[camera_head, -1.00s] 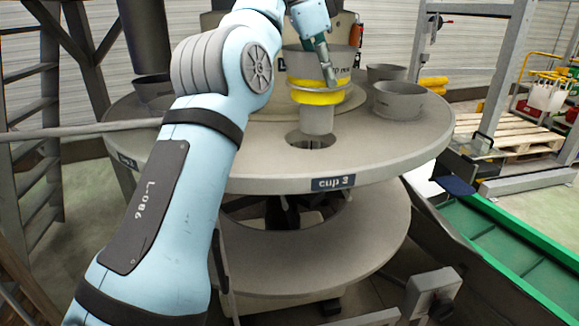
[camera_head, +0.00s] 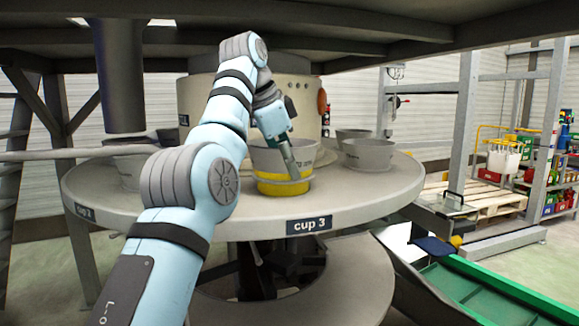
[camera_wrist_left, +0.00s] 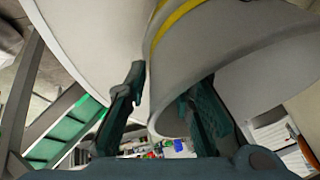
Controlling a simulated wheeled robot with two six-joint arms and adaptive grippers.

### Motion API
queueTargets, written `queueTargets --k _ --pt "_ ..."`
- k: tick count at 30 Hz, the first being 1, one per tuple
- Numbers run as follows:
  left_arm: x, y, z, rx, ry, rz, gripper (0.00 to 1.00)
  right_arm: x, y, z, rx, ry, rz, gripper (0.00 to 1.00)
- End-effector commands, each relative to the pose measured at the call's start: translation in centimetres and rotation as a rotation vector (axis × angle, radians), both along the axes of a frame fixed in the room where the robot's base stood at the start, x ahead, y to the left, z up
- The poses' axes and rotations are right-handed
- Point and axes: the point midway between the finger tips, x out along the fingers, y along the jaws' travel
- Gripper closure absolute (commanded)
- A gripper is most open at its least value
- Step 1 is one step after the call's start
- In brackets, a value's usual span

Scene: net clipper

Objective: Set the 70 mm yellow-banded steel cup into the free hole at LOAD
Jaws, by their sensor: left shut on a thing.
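The yellow-banded steel cup (camera_head: 283,167) is at the front of the round grey turntable (camera_head: 210,217), above the "cup 3" label (camera_head: 309,224). Its lower part is hidden below the table top, and its yellow bands sit close to the surface. It looks upright. My left gripper (camera_head: 291,172) is shut on the cup's wall at the right front. In the left wrist view, one finger is on each side of the cup's grey wall (camera_wrist_left: 235,55), with a yellow band above. The hole under the cup is hidden. My right gripper is not in view.
Other grey cups (camera_head: 368,154) stand on the turntable to the right and behind. A dark vertical pipe (camera_head: 120,75) hangs over the left side. A green conveyor (camera_head: 470,290) lies at lower right. A grey post (camera_head: 466,125) stands at right.

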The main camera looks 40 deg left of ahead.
Motion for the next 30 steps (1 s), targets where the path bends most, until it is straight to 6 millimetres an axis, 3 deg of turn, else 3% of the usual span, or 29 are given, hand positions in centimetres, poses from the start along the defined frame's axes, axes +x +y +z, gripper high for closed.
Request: queueTargets --k 10,11,14,24,27,30 --pt "0.1 0.0 -0.8 0.000 -0.002 -0.001 1.00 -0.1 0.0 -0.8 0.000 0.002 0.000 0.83" --pt "0.0 0.0 -0.8 0.000 0.000 -0.001 0.74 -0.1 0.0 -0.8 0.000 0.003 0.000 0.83" --pt "0.0 0.0 -0.8 0.000 0.000 -0.001 0.58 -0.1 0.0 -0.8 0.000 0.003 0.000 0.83" --pt "0.0 0.0 -0.5 0.000 0.000 -0.001 0.57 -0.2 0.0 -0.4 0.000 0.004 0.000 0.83" --pt "0.0 0.0 1.0 0.000 0.001 -0.001 0.57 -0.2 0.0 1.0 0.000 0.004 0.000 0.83" --pt "-1.2 0.1 3.3 0.000 -0.003 -0.001 0.57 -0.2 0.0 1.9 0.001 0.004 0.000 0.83"
